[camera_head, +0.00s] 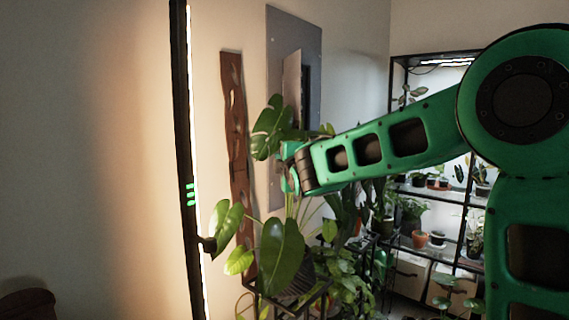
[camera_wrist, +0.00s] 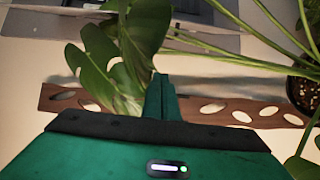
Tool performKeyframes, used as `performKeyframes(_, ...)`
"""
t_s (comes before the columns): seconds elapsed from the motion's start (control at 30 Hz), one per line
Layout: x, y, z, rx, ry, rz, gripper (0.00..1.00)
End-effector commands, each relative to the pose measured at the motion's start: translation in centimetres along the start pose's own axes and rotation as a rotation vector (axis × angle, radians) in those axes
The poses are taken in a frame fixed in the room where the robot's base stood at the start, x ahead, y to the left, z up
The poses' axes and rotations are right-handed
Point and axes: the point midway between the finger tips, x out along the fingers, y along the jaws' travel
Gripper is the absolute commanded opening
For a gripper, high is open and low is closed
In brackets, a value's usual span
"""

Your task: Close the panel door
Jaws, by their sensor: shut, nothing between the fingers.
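A tall grey panel (camera_head: 285,40) is mounted on the wall in the middle of the head view. A paler upright piece (camera_head: 292,82), which looks like its door standing ajar, shows beside a dark gap. Its lower part is hidden behind leaves and my arm. In the wrist view, part of a grey panel (camera_wrist: 185,42) shows along the top edge. My gripper (camera_wrist: 160,80) is shut and empty, its fingers together over the wall and a brown slotted board. In the head view, it is left of my forearm, among the leaves, and I cannot tell whether it touches anything.
A leafy plant (camera_head: 282,255) stands below and around my gripper. A brown wooden strip (camera_head: 235,130) hangs left of the panel. A dark upright light pole (camera_head: 181,120) stands further left. Plant shelves (camera_head: 440,195) fill the right behind my arm.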

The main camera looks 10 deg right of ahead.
Motion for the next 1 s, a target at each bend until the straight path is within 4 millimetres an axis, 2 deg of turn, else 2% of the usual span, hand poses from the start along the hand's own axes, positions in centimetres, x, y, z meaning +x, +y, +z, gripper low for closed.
performKeyframes(0.1,2.4,-0.1,0.2,0.000,-0.004,-0.001,0.00)
performKeyframes(0.4,7.8,-0.2,0.3,0.001,-0.004,-0.002,0.00)
performKeyframes(0.5,7.8,0.0,2.3,0.001,-0.008,-0.001,0.00)
performKeyframes(0.7,8.2,0.0,3.9,0.003,-0.005,-0.002,0.00)
performKeyframes(1.0,8.3,0.0,4.2,0.002,-0.004,-0.002,0.00)
